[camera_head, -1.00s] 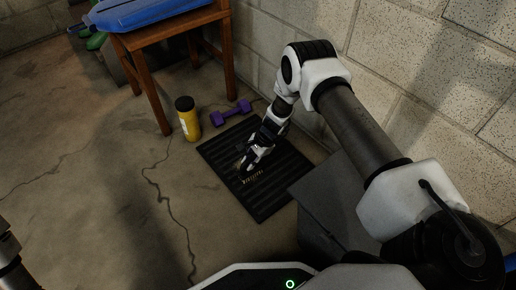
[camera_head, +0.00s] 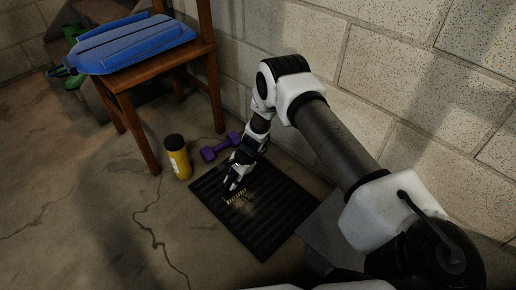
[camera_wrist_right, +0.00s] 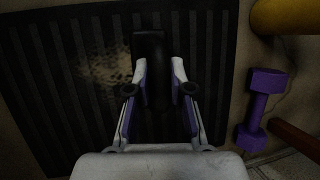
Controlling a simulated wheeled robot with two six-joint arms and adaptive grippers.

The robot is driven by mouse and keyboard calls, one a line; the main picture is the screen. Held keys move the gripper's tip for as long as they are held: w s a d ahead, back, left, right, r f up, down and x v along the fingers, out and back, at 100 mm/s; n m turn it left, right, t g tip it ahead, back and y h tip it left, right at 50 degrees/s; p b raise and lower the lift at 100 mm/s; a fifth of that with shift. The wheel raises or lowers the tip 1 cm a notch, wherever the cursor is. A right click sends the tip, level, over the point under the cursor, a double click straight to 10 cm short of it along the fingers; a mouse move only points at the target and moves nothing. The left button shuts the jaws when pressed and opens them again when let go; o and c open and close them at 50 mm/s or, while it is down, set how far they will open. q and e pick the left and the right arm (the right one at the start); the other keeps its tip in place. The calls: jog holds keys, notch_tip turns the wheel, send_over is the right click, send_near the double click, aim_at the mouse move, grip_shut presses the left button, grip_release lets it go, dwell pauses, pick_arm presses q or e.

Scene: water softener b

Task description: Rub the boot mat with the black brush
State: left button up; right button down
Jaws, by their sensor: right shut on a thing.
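The black boot mat (camera_head: 262,240) lies flat on the concrete floor, its ribs also showing in the right wrist view (camera_wrist_right: 30,100). A pale dirty patch (camera_head: 250,208) marks its middle. My right gripper (camera_head: 233,184) is shut on the black brush (camera_wrist_right: 150,52), above the far left half of the mat. The brush is mostly hidden by the fingers in the head view; its light bristles (camera_head: 236,197) show at the mat surface, beside the patch. I cannot tell whether they touch the mat. My left gripper is not in view.
A purple dumbbell (camera_head: 220,147) and a yellow bottle with a black cap (camera_head: 178,160) stand just beyond the mat's far left side. A wooden chair (camera_head: 135,110) bears a blue folded item (camera_head: 135,45). A block wall (camera_head: 400,110) runs along the right. The floor at left is free.

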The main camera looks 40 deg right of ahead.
jog(key=shift+r+p, duration=1.95)
jog(key=shift+r, duration=0.85)
